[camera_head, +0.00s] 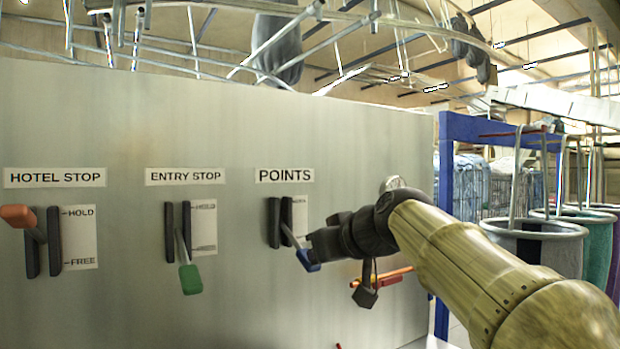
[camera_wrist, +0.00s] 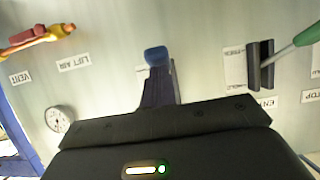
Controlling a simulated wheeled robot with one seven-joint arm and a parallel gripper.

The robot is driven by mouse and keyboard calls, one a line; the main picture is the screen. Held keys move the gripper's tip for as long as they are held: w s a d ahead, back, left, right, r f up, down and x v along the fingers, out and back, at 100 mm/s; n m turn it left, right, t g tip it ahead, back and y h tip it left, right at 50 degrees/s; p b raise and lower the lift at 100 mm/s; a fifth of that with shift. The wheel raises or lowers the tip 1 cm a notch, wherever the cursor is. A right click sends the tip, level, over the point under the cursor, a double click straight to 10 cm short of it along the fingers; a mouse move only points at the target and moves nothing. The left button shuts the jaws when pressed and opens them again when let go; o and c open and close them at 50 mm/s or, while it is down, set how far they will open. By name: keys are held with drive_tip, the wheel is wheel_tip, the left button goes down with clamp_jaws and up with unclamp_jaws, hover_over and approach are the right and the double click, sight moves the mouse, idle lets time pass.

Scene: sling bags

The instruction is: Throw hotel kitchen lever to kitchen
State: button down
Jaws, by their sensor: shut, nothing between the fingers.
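The lever under the POINTS sign has a blue handle (camera_head: 307,261) that hangs low, sticking out from a dark slot (camera_head: 274,222) on the grey panel. Its scale card is mostly hidden behind my gripper, so I cannot read the lower position. My gripper (camera_head: 316,243) is shut with nothing in it, right at the blue handle's upper side. The blue handle also shows in the wrist view (camera_wrist: 156,56), just beyond my gripper. I cannot tell whether they touch.
Left are the green-handled ENTRY STOP lever (camera_head: 190,278), low, and the orange-handled HOTEL STOP lever (camera_head: 17,215), near HOLD. Red and yellow handles (camera_wrist: 36,40) and a round gauge (camera_wrist: 58,118) sit on the other side. Hanging bags (camera_head: 540,245) stand beyond a blue frame (camera_head: 443,200).

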drive_tip(key=shift+w+f, duration=0.1)
drive_tip(key=shift+f, duration=0.35)
drive_tip(key=r+p+v, duration=0.2)
drive_tip(key=v, duration=1.1)
drive_tip(key=shift+w+a+r, duration=0.15)
drive_tip(key=shift+w+r, duration=0.05)
drive_tip(key=shift+r, duration=0.1)
drive_tip(key=shift+w, duration=0.1)
